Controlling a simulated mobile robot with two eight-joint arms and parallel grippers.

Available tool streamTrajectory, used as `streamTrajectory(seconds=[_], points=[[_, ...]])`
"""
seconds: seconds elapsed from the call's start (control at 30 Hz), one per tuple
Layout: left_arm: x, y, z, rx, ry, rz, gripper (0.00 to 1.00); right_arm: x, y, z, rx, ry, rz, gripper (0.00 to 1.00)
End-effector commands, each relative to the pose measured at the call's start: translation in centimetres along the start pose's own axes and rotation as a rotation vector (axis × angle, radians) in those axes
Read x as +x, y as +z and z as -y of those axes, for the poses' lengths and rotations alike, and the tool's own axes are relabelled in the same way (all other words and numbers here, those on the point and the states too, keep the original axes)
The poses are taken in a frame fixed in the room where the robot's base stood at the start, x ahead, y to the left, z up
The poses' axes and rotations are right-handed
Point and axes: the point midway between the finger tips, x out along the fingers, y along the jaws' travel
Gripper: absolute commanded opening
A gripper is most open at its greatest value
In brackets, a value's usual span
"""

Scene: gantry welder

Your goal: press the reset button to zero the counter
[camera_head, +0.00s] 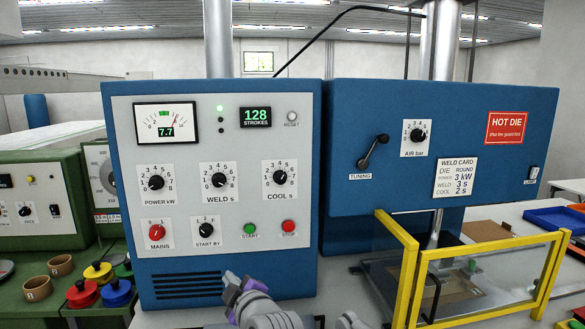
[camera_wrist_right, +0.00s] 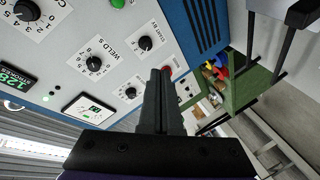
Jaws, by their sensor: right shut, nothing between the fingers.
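The blue welder has a pale control panel (camera_head: 120,230). The stroke counter (camera_head: 256,117) reads 128. The small pale reset button (camera_head: 292,116) sits to its right, above the RESET label, uncovered. My right gripper (camera_head: 234,284) shows as grey and purple parts low in front of the panel, well below the button. Contact cannot be told. That view shows the counter (camera_wrist_right: 14,78) at the left edge. My left gripper is not in view.
A yellow guard frame (camera_head: 409,270) stands at the lower right. The tuning crank (camera_head: 373,152) sticks out from the right housing. Red and green buttons and several knobs cover the panel. Space before the reset button is clear.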

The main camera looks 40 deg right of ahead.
Motion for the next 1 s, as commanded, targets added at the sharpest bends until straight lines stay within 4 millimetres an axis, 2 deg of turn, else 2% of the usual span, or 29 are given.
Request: streamTrajectory(seconds=[0.03, 0.23, 0.4, 0.5, 0.6, 0.7, 1.0], points=[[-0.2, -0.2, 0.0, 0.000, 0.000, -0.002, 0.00, 1.1, -1.1, -3.4, -0.071, 0.081, -0.019, 0.00], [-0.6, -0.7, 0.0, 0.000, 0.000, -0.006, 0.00, 3.4, -4.2, -16.2, -0.400, 0.446, -0.002, 0.00], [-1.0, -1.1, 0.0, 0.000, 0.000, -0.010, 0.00, 2.8, -5.2, -26.7, -0.681, 0.766, 0.167, 0.00], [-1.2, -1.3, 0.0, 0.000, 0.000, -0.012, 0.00, 1.6, -5.1, -31.3, -0.813, 0.912, 0.308, 0.00], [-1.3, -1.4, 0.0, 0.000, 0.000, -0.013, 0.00, 0.4, -4.8, -34.4, -0.906, 1.011, 0.439, 0.00], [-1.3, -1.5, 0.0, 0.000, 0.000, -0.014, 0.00, -0.5, -4.6, -36.0, -0.960, 1.066, 0.529, 0.00], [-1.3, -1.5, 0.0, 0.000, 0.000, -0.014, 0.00, -1.0, -4.4, -36.6, -0.985, 1.087, 0.572, 0.00]])
